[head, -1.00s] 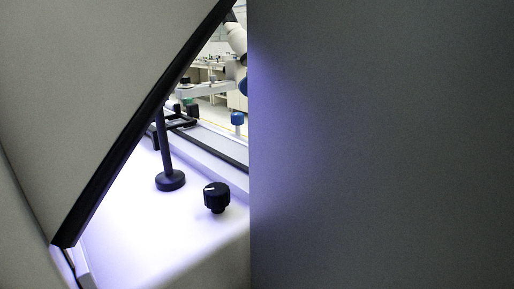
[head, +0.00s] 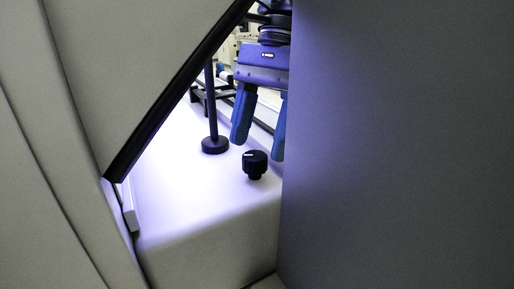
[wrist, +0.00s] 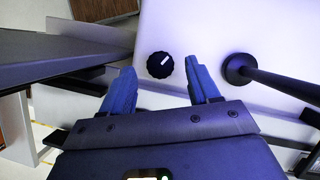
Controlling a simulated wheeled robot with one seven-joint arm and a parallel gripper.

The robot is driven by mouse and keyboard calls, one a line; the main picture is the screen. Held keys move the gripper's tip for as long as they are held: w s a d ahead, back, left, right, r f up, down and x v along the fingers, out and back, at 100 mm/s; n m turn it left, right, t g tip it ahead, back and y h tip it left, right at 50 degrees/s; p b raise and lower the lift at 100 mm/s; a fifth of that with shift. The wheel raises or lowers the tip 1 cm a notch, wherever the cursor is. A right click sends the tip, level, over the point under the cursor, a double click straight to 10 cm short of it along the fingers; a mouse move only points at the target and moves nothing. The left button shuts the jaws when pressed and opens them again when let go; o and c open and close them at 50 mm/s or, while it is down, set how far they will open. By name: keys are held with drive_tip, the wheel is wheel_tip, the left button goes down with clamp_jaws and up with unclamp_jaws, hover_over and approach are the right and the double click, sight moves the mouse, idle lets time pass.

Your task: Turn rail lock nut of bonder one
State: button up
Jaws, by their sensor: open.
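A black ribbed knob with a white line (head: 255,164), likely the rail lock nut, stands on the white machine top. It also shows in the wrist view (wrist: 160,65). My gripper (head: 258,146) has blue fingers, spread apart and empty. In the head view it comes down from above, with its tips close to the knob. In the wrist view the knob lies between and beyond the fingertips (wrist: 160,70), apart from both. The right finger is partly hidden by the large grey panel in the head view.
A black post on a round base (head: 215,145) stands just left of the knob; it also shows in the wrist view (wrist: 238,68). A slanted cover with a black edge (head: 165,105) hangs at left. A large dark grey surface (head: 400,150) blocks the right half.

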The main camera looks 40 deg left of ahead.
sight(255, 169)
drive_tip(key=shift+x, duration=1.25)
drive_tip(key=shift+c, duration=0.4)
drive_tip(key=c, duration=1)
drive_tip(key=shift+o, duration=0.2)
drive_tip(key=m+y, duration=0.1)
drive_tip(key=m, duration=0.2)
drive_tip(key=shift+d+m+y, duration=0.1)
drive_tip(key=shift+m+y, duration=0.2)
drive_tip(key=shift+m, duration=0.1)
drive_tip(key=shift+m+t+y+b, duration=0.5)
drive_tip(key=shift+m+y+b, duration=0.1)
drive_tip(key=shift+m, duration=1.3)
